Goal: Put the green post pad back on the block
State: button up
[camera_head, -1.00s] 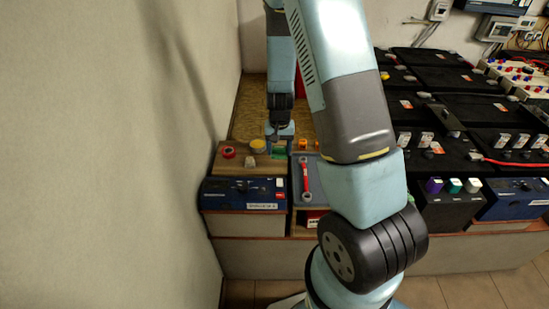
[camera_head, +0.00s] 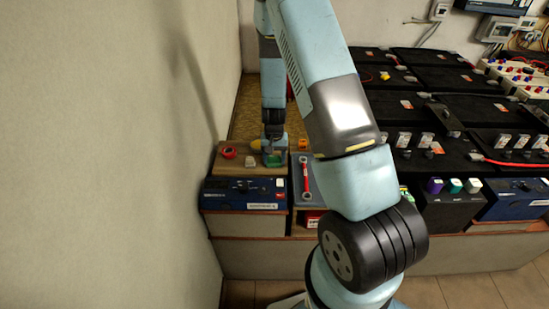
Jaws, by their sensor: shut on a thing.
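The green post pad (camera_head: 272,161) shows as a small green patch at the tip of my gripper (camera_head: 273,157). My gripper points down and is shut on the pad, low over the right part of a brown wooden block (camera_head: 233,167). I cannot tell whether the pad touches the block. A red ring (camera_head: 228,152), a small whitish piece (camera_head: 251,160) and a yellow piece (camera_head: 256,145) are on the block.
The block sits on a blue battery unit (camera_head: 243,190). To the right, a red wrench (camera_head: 306,175) lies on a grey mat, with an orange piece (camera_head: 302,144) behind it. A wall stands close on the left. Black batteries (camera_head: 440,95) fill the right.

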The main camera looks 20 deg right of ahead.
jog(key=o, duration=1.1)
notch_tip(320, 180, up, 13)
notch_tip(320, 180, up, 11)
jog(key=t, duration=0.1)
send_over(274, 156)
jog(key=s, duration=0.3)
jog(key=s+r+n+t+y, duration=0.1)
jog(key=s+r+n+t, duration=0.1)
jog(key=s+r, duration=0.7)
jog(key=s+r+t, duration=0.1)
jog(key=s+r, duration=0.3)
jog(key=s, duration=0.1)
jog(key=s+r+n, duration=0.1)
jog(key=s+r, duration=0.4)
jog(key=s, duration=0.1)
jog(key=s+r+t+h, duration=0.1)
jog(key=s+r, duration=0.3)
jog(key=s, duration=0.1)
jog(key=shift+s+r+n+t, duration=0.15)
jog(key=shift+s+n+t, duration=0.15)
